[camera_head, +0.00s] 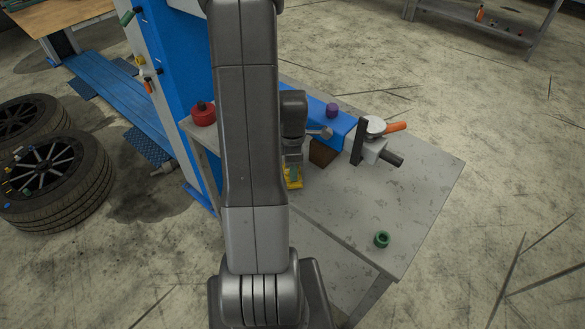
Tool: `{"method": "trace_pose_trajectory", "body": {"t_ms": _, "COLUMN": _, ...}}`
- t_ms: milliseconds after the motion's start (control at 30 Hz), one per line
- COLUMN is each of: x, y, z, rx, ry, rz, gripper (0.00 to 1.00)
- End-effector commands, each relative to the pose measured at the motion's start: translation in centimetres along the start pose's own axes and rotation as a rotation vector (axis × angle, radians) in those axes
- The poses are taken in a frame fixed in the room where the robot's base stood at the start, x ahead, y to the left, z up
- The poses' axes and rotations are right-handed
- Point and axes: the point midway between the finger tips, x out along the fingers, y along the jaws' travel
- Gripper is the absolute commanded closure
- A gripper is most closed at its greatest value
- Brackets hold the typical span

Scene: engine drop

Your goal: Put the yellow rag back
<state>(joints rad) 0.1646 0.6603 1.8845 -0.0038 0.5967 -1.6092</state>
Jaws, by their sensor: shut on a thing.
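The yellow rag (292,182) shows as a small patch at the back left of the grey metal table (340,210), just right of my arm. My gripper (293,166) points down at it and is shut on it. My arm hides part of the rag and the table to its left. I cannot tell whether the rag touches the table top.
On the table are a blue surface (335,119), a purple cap (332,110), a brown block (323,153), a vise-like tool (372,150) with an orange handle, and a green ring (381,240). A red can (203,113) stands left. The table's front right is mostly clear.

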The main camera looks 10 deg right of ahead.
Motion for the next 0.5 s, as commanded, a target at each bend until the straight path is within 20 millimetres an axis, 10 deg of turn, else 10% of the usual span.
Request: {"method": "trace_pose_trajectory", "body": {"t_ms": 500, "x": 1.9, "y": 0.0, "z": 0.0, "rx": 0.0, "ry": 0.0, "rz": 0.001, "gripper": 0.75}}
